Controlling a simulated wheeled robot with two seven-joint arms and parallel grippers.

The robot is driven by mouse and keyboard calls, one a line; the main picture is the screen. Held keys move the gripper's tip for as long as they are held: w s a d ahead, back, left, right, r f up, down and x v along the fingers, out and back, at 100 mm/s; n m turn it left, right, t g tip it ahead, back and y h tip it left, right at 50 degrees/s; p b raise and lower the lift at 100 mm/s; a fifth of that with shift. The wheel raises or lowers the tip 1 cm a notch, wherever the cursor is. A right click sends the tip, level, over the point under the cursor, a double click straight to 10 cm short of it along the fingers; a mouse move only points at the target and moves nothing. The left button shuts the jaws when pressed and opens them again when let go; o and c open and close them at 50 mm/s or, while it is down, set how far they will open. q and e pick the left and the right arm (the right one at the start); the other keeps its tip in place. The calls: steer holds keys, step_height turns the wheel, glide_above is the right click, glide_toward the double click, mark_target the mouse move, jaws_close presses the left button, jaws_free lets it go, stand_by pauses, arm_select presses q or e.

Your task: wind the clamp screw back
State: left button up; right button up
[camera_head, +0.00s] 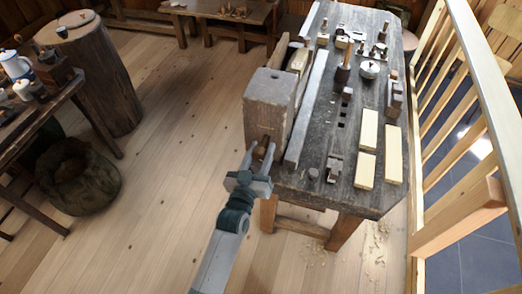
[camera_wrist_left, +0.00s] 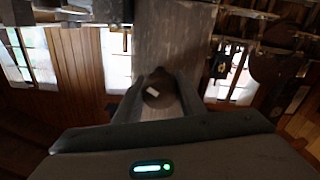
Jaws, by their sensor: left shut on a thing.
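The clamp screw (camera_head: 262,147) is a brown wooden piece that comes out of the near end of a big wooden block (camera_head: 269,86) at the left end of the workbench. My left gripper (camera_head: 260,156) is shut on the screw's end, one finger on each side. In the left wrist view the dark round screw end (camera_wrist_left: 158,88) sits between the two fingers (camera_wrist_left: 157,98), with a small pale patch on it. The grey-brown block face (camera_wrist_left: 170,35) stands behind it. How far the screw reaches into the block is hidden. My right gripper is not in view.
The workbench (camera_head: 310,180) carries pale wooden blocks (camera_head: 392,155), a mallet-like tool (camera_head: 343,70) and a small round pot (camera_head: 370,69). A railing (camera_head: 480,80) stands close on the right. A sack (camera_head: 78,176) and a side table are at left. Floor left of the bench is clear.

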arm_select(q)
steer(key=shift+w+r+n, duration=0.1)
steer(key=shift+r+n, duration=0.2)
steer(key=shift+n, duration=0.7)
steer(key=o, duration=1)
steer(key=shift+o, duration=0.2)
steer(key=shift+w+d+f, duration=0.1)
steer(key=shift+f, duration=0.2)
steer(key=shift+v, duration=0.85)
steer(key=b+v, duration=0.5)
steer(key=v, duration=1)
steer(key=shift+s, duration=0.3)
